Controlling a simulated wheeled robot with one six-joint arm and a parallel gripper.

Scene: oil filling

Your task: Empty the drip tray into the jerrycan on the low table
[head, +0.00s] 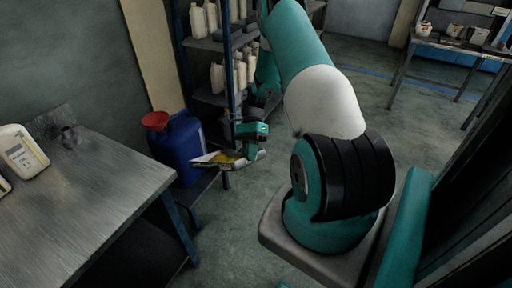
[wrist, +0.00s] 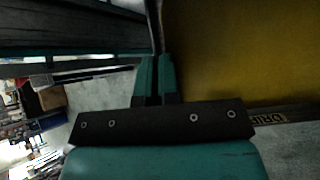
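The blue jerrycan (head: 180,148) stands upright on the low table (head: 207,184), with a red funnel (head: 156,120) at its top. My gripper (head: 250,151) is just right of the jerrycan. It is shut on the drip tray (head: 217,160), a shallow piece with yellow and pale parts. The tray is in the air right of the jerrycan, its left end close to the jerrycan's side in the picture. In the wrist view my fingers (wrist: 156,75) are together at the edge of the tray's yellow surface (wrist: 235,55). I cannot see what the tray holds.
A shelf rack (head: 205,44) with several pale bottles stands behind. Floor (head: 235,225) in front of the low table is clear. Another table (head: 450,48) stands far right.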

